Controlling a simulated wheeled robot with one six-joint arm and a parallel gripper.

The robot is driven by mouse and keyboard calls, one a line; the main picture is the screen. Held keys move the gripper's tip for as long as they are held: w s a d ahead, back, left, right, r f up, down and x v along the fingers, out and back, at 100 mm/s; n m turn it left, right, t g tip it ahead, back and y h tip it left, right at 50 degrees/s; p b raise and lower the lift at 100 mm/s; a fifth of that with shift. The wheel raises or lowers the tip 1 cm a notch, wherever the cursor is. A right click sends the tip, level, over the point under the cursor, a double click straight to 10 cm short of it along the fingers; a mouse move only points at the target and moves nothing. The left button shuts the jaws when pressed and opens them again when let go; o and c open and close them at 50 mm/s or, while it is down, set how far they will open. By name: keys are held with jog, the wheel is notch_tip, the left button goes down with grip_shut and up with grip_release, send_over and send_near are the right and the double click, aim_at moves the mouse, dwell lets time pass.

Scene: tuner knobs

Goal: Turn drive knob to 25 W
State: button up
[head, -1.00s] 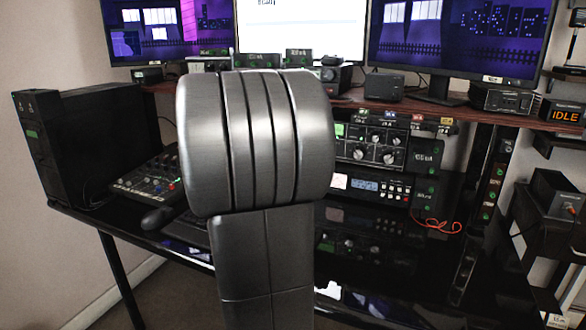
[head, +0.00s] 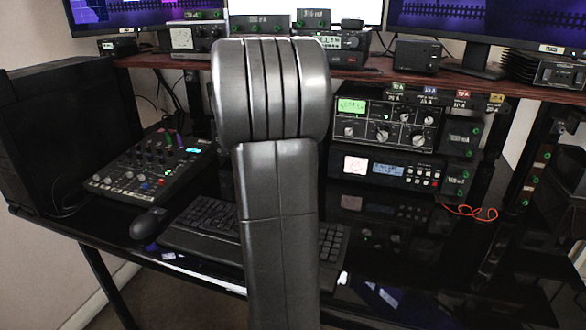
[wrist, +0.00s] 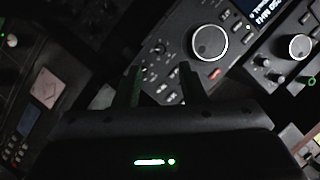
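I cannot read which knob is the drive knob. In the head view, a black unit with a green-lit meter and several knobs (head: 383,135) stands under the shelf at the right. In the wrist view, a large silver-rimmed knob (wrist: 210,42) sits on a dark panel, up and right of my gripper (wrist: 161,78). A second round knob (wrist: 299,46) is on another panel at the right, beside a display (wrist: 265,10) with partly cut-off text. My two fingers are apart with nothing between them, and they look clear of the knobs. In the head view my own arm hides my gripper.
A second unit (head: 390,172) with a blue display stands below the meter unit. A mixer (head: 150,165), a mouse (head: 148,222) and a keyboard (head: 200,222) lie on the black desk. Monitors and small boxes stand on the shelf (head: 350,74). A red cable (head: 470,212) lies at the right.

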jog(key=x, duration=0.7)
grip_shut()
